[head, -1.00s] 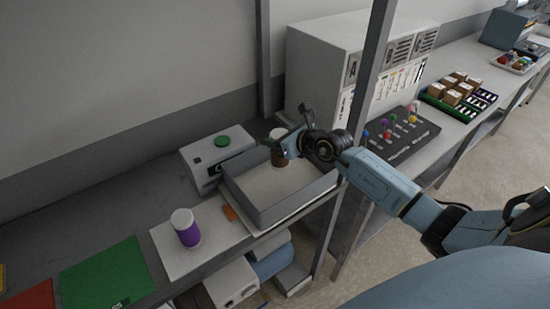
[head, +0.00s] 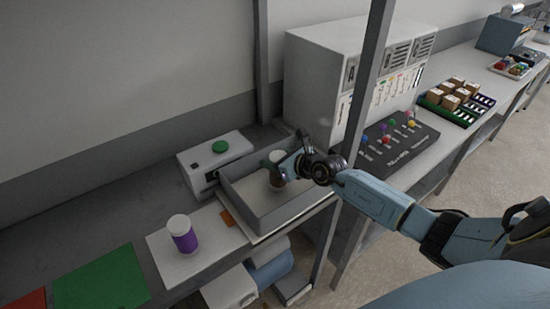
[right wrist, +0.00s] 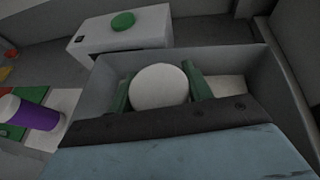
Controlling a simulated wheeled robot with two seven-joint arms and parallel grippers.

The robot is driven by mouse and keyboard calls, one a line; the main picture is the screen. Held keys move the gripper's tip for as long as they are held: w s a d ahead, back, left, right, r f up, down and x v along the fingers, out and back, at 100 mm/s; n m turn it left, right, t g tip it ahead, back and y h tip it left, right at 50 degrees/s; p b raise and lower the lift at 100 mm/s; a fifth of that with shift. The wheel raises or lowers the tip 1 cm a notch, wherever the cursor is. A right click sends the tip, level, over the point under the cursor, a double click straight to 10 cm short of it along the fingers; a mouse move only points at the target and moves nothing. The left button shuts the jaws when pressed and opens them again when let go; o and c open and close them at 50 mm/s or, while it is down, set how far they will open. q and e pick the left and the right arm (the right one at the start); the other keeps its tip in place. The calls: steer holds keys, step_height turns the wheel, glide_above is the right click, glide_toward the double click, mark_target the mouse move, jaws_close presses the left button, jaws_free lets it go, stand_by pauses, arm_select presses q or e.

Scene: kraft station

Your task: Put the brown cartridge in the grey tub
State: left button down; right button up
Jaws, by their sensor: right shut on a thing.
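The brown cartridge (head: 276,174) has a white cap and stands upright inside the grey tub (head: 262,229). My right gripper (head: 279,168) is shut on it, reaching in over the tub's right side. In the right wrist view the cartridge's round white top (right wrist: 160,86) sits between the green fingers, with the tub's walls (right wrist: 220,57) around it. Whether its base touches the tub floor I cannot tell. My left gripper is not in view.
A white cartridge with a purple band (head: 182,234) stands on a white mat left of the tub. A white box with a green button (head: 220,147) is behind the tub. A grey post (head: 366,85) rises near my right arm.

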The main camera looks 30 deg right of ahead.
steer(key=shift+f, duration=0.25)
steer(key=o, duration=1.1)
steer(key=shift+r+p, duration=0.3)
steer(key=shift+r, duration=0.25)
steer(key=shift+s+r, duration=0.25)
steer(key=p+v, duration=0.1)
steer(key=v, duration=1)
steer(key=shift+s, duration=0.2)
